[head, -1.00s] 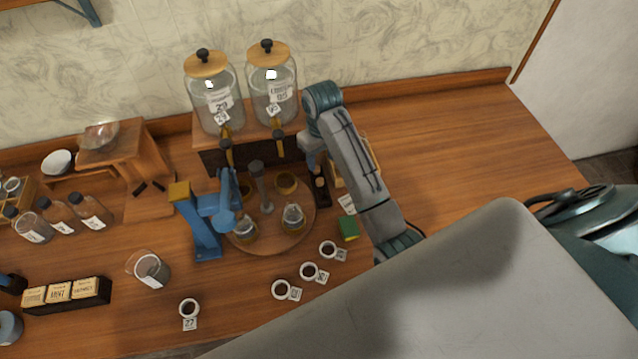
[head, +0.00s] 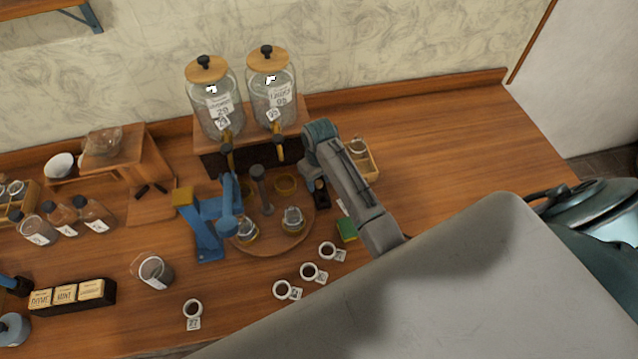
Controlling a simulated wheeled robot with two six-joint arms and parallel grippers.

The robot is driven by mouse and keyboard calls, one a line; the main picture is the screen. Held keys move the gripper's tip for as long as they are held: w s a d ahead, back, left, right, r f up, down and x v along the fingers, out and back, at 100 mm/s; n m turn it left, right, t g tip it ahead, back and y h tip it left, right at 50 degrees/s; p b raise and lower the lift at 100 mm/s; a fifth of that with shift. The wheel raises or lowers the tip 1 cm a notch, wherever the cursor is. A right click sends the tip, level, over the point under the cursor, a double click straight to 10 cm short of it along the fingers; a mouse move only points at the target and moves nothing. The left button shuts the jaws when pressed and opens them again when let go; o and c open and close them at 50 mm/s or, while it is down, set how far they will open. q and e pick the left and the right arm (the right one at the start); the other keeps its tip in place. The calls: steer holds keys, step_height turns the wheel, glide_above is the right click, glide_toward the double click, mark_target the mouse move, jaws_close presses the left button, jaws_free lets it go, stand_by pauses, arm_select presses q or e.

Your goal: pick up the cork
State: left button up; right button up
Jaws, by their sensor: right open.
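My right gripper (head: 317,178) hangs from its grey arm at the right edge of the round wooden turntable (head: 270,246), over a small dark stand (head: 321,199). Its fingers are small and partly hidden by the wrist; it is open, and I see nothing held in it. I cannot make out the cork clearly; the spot at the stand's top is dark and partly covered by the gripper. My left gripper is not in view.
Two glass dispensers (head: 279,98) stand behind the turntable, which bears small flasks (head: 292,221). A blue press (head: 203,230) is at its left.

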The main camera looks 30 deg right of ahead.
steer(key=c, duration=0.7)
jaws_close()
steer(key=shift+r, duration=0.15)
